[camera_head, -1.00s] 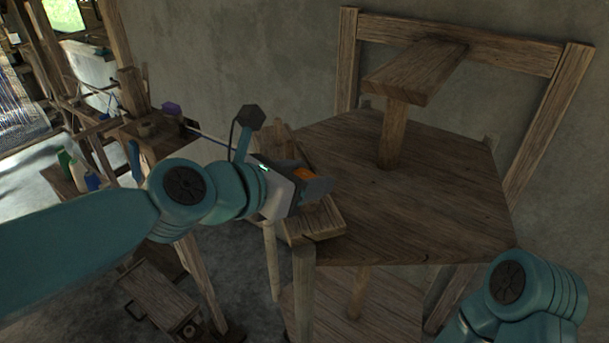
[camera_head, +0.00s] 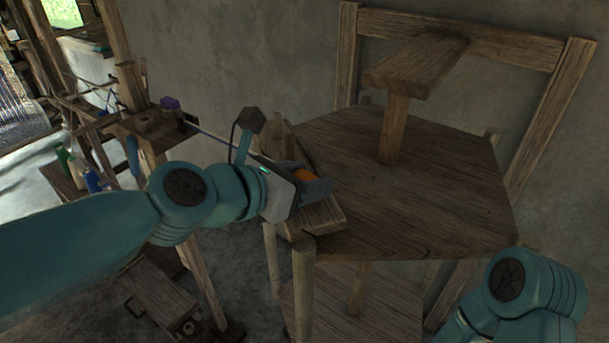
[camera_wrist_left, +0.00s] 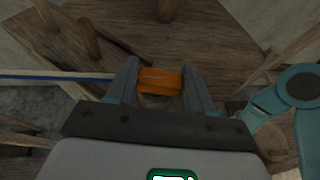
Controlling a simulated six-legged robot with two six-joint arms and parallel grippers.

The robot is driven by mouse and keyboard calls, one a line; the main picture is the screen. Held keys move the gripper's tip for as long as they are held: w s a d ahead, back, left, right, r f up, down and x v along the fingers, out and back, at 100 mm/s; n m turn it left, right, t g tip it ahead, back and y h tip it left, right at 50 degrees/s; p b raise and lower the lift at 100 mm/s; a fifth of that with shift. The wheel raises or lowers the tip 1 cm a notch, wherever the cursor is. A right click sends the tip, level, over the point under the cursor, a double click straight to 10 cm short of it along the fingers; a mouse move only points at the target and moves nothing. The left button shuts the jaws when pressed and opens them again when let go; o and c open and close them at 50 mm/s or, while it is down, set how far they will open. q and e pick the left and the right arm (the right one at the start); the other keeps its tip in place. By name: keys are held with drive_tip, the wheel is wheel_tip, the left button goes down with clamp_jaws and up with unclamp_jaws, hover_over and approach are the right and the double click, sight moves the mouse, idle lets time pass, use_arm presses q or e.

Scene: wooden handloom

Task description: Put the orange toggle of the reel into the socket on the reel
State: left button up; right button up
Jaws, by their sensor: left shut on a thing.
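The orange toggle (camera_head: 304,176) is between the jaws of my left gripper (camera_head: 318,187), just above a small wooden board (camera_head: 320,217) at the left edge of the wooden hexagonal top. In the left wrist view the orange toggle (camera_wrist_left: 160,80) sits crosswise between both fingers of my left gripper (camera_wrist_left: 160,88), which is shut on it. A rounded wooden part shows just below the toggle there. I cannot make out the socket; the gripper hides part of the board. My right arm shows at the lower right, but its gripper is out of view.
The hexagonal wooden top (camera_head: 440,195) carries a post with a wooden crossbar (camera_head: 418,68). A tall wooden frame (camera_head: 555,120) stands behind it. A thin blue rod or cord (camera_wrist_left: 55,75) runs from the left toward the gripper. Bottles (camera_head: 78,170) stand at far left.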

use_arm(q)
drive_tip(key=o, duration=1.4)
wheel_tip(320, 180, up, 7)
drive_tip(key=p, duration=0.7)
drive_tip(key=shift+p, duration=0.3)
drive_tip(key=shift+s, duration=0.1)
